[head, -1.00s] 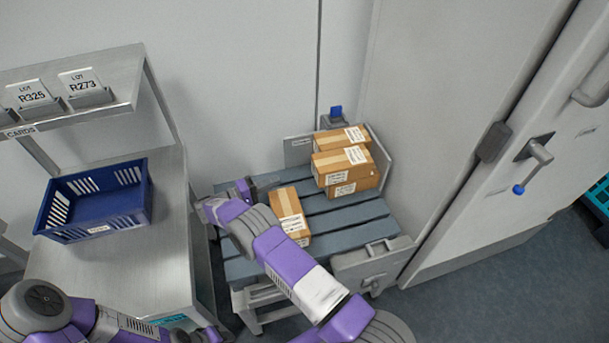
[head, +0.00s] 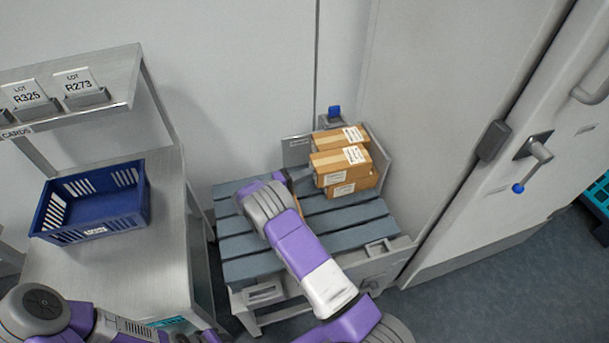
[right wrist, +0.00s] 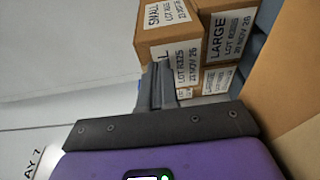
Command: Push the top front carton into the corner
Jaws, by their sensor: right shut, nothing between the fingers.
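The top front carton (head: 329,161), brown with a white label, lies on a lower carton (head: 352,188) in the stack at the pallet's back right corner. Another carton (head: 329,140) sits behind it. Labelled cartons (right wrist: 222,45) show beyond the fingers in the right wrist view. My right gripper (head: 290,178) is left of the stack, close to the top front carton's left end; its fingers (right wrist: 161,84) are shut and empty. I cannot tell whether they touch the carton. My forearm hides the pallet's middle.
The slatted grey pallet (head: 238,246) has low corner plates at the back right, beside the wall and a door. A blue crate (head: 95,228) stands on the steel bench at left. A brown surface (right wrist: 290,90) is close at the right wrist view's right edge.

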